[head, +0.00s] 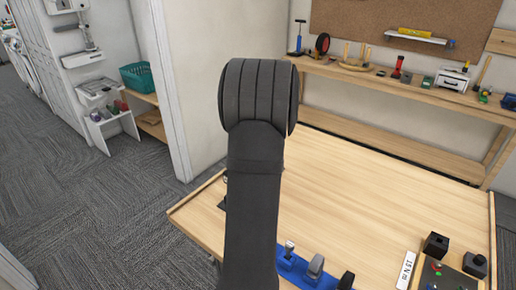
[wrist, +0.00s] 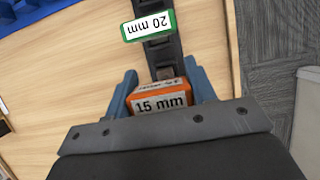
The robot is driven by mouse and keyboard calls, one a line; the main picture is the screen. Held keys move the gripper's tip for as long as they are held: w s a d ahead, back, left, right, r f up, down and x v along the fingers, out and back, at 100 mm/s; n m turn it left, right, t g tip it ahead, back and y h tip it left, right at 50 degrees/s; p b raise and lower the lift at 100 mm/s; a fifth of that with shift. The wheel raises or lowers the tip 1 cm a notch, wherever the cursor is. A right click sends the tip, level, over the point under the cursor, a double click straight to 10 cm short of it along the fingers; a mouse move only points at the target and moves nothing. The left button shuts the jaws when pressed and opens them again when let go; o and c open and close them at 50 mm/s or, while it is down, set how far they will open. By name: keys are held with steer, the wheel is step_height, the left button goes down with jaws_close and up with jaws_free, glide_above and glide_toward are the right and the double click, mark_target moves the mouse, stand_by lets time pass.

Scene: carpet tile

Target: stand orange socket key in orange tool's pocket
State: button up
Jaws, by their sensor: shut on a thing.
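The orange socket key (wrist: 160,100), with a white "15 mm" label on its top, is between the two blue fingers of my gripper (wrist: 162,80) in the wrist view. The gripper is shut on it. A black holder strip (wrist: 164,52) runs away from the key, and a green-framed "20 mm" tag or tool top (wrist: 148,25) lies over it farther along. The key's lower end is hidden, so I cannot tell whether it is in a pocket or above it. In the head view my arm hides the gripper and the key.
The wooden table (head: 350,205) has free room in its middle. A blue holder (head: 293,268) with several tools is at its front edge. A black control box (head: 450,275) and a white label plate (head: 406,269) are at the right. A shelf (head: 400,95) stands behind.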

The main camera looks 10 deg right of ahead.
steer(key=shift+f, duration=1.75)
steer(key=o, duration=1.4)
steer(key=v, duration=1.2)
steer(key=shift+f, duration=0.15)
steer(key=x, duration=1.2)
steer(key=shift+r, duration=0.65)
